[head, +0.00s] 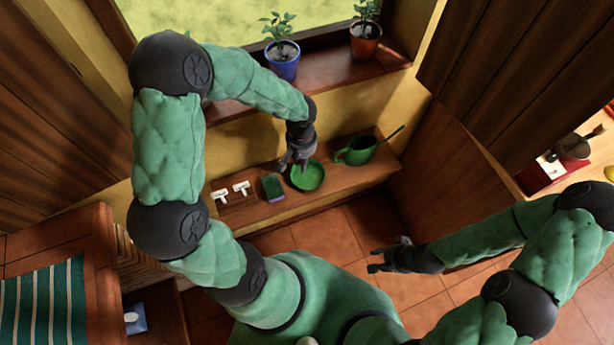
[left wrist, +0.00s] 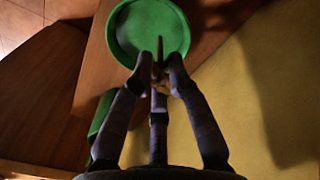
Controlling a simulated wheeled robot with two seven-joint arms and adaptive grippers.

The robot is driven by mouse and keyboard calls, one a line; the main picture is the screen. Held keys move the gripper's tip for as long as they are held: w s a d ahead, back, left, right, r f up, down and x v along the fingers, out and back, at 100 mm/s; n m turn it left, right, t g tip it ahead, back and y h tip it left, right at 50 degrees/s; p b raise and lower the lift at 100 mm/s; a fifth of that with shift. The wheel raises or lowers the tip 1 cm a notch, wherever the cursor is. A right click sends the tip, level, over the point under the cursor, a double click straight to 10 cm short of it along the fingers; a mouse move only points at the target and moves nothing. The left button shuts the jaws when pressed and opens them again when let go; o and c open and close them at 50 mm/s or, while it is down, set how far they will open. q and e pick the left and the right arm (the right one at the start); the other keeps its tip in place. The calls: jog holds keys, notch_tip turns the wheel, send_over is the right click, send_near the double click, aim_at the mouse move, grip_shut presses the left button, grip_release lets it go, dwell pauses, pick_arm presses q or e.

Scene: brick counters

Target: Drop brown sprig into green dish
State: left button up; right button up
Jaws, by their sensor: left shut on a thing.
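The green dish (head: 309,177) is a round shallow dish on the wooden ledge below the window. It also shows at the top of the left wrist view (left wrist: 148,30). My left gripper (head: 299,164) is at the dish's left rear edge in the head view, pointing down. In the left wrist view its fingers (left wrist: 160,82) are closed together around a thin brownish piece, the brown sprig (left wrist: 159,52), whose tip shows against the dish. I cannot tell how high above the dish it is. My right gripper (head: 376,259) is empty over the tiled floor, with its fingers apart.
Potted plants in a blue pot (head: 283,62) and a red pot (head: 364,42) stand on the windowsill above.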

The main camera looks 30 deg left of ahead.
pick_arm(q)
jog(key=shift+f, duration=0.4)
jog(key=o, duration=0.9)
jog(key=shift+c, duration=0.2)
jog(key=shift+r, duration=0.1)
notch_tip(320, 180, up, 12)
